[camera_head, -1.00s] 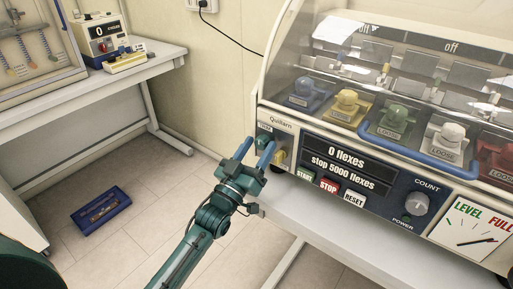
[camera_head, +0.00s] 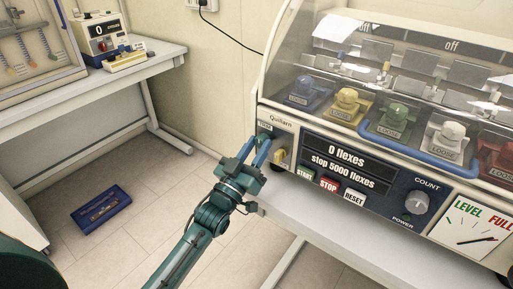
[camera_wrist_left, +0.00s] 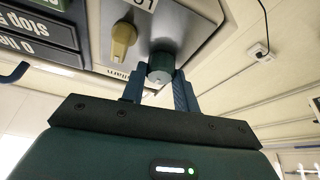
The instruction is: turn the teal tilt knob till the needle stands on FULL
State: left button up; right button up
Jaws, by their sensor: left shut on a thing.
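The teal tilt knob (camera_wrist_left: 162,68) is a short round knob on the left end of the testing machine's front panel. In the head view it is mostly hidden at the tips of my left gripper (camera_head: 258,146). In the left wrist view the blue fingers (camera_wrist_left: 160,88) stand on either side of the knob, and the gripper is shut on it. The gauge (camera_head: 472,228), marked LEVEL and FULL, is at the panel's right end. Its thin dark needle lies low on the white face and does not point up at the red FULL lettering. My right gripper is out of view.
A yellow knob (camera_head: 281,156) sits close beside my left gripper. START, STOP and RESET (camera_head: 354,196) buttons and a grey COUNT knob (camera_head: 416,201) are further right. Coloured shoe clamps are behind the clear hood (camera_head: 300,45).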

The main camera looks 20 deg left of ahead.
pick_arm(q)
jog(key=shift+m, duration=0.3)
jog(key=m+h, duration=0.1)
jog(key=m, duration=0.2)
jog(key=m+g+h, duration=0.1)
jog(key=m+h, duration=0.1)
jog(key=shift+a+m, duration=0.15)
jog(key=shift+m, duration=0.25)
jog(key=m+g+h, duration=0.1)
jog(key=m, duration=0.1)
jog(key=m+h, duration=0.1)
jog(key=m, duration=0.2)
jog(key=shift+g+h, duration=0.3)
jog(key=shift+g, duration=0.1)
jog(key=m+g, duration=0.1)
jog(key=m, duration=0.2)
jog(key=m+g+h+p, duration=0.1)
jog(key=m, duration=0.3)
jog(key=shift+w+a+r+g, duration=0.1)
jog(key=shift+a+r+g, duration=0.05)
jog(key=shift+g, duration=0.15)
jog(key=shift+m+g+p, duration=0.65)
jog(key=shift+m+g, duration=0.05)
jog(key=shift+m, duration=0.9)
jog(key=o, duration=1)
